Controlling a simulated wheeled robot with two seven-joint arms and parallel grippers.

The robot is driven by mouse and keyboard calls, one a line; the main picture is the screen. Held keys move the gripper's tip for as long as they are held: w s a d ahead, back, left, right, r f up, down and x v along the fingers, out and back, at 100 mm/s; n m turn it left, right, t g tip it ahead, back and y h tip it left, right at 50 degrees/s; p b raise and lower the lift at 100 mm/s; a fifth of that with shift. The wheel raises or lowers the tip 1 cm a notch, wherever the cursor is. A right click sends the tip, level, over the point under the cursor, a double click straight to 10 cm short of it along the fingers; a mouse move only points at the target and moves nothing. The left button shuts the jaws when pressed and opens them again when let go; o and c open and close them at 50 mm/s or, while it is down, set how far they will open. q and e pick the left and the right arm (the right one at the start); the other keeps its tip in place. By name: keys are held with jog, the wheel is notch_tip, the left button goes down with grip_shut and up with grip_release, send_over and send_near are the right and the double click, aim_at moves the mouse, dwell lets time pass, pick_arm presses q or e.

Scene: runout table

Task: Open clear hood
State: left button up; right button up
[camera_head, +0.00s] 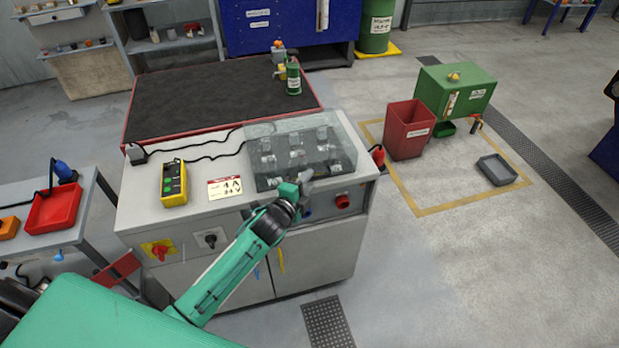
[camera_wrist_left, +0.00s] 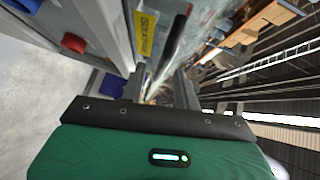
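The clear hood (camera_head: 335,135) is a see-through box at the right end of the grey bench top. It looks shut, lying over several grey metal parts. My left gripper (camera_head: 306,180) is at the hood's front edge, reaching in from the left; its tips are small in the head view. In the left wrist view its two fingers (camera_wrist_left: 160,88) stand apart. A dark bar (camera_wrist_left: 173,42), seemingly the hood's handle, runs between or just beyond them. I cannot tell whether the fingers touch it. My right gripper is out of view.
The bench (camera_head: 140,203) carries a yellow control box (camera_head: 173,184) with cables and a black mat (camera_head: 200,100) behind. A red knob (camera_head: 343,201) is on the front below the hood.

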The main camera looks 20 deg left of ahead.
pick_arm(q)
jog(key=shift+w+d+f, duration=0.1)
jog(key=shift+w+d, duration=0.05)
jog(key=shift+w, duration=0.55)
jog(key=shift+c, duration=0.2)
grip_shut()
